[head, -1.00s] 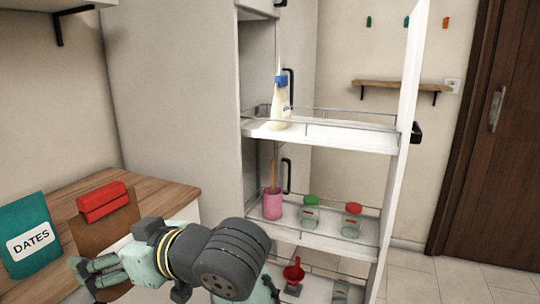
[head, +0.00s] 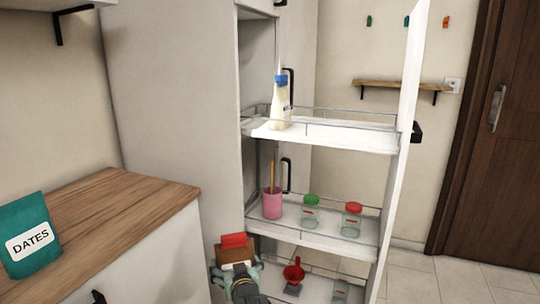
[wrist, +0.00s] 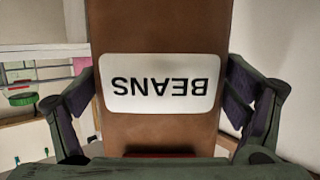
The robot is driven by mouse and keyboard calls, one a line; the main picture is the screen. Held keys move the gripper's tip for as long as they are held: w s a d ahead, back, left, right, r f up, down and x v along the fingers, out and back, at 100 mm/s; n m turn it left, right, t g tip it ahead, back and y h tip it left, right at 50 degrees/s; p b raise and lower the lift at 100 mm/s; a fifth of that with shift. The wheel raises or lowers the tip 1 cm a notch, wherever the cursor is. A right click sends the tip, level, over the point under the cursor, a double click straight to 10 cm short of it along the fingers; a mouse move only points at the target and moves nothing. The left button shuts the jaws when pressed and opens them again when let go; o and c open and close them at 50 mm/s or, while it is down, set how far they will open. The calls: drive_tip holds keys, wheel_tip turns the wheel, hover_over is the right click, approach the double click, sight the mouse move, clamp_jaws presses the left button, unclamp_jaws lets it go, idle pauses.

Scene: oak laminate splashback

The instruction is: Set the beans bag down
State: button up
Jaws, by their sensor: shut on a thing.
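The beans bag (head: 236,256) is brown with a red top and shows low in the head view, in front of the left side of the pull-out shelf unit. In the wrist view the beans bag (wrist: 160,130) fills the middle, its white BEANS label upside down. My gripper (head: 237,268) is shut on the bag, with one finger on each side of it in the wrist view. The bag's lower part is hidden in the head view, and I cannot tell whether it touches anything.
The lower shelf (head: 305,236) holds a pink cup (head: 272,205), a green-lidded jar (head: 311,213) and a red-lidded jar (head: 352,220). The dates bag (head: 29,238) is on the counter (head: 120,220), otherwise clear.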

drive_tip(key=s+d+f+m+h, duration=0.1)
drive_tip(key=s+d+f, duration=0.2)
drive_tip(key=f, duration=0.6)
drive_tip(key=s+d+f+m+h, duration=0.1)
drive_tip(key=s+d+f, duration=0.2)
drive_tip(key=f, duration=0.7)
drive_tip(key=s+d+f+m+h, duration=0.1)
drive_tip(key=s+d+f, duration=0.3)
drive_tip(key=f, duration=0.5)
drive_tip(key=shift+f+t+h, duration=0.2)
drive_tip(key=shift+t+h, duration=0.1)
drive_tip(key=shift+h, duration=0.2)
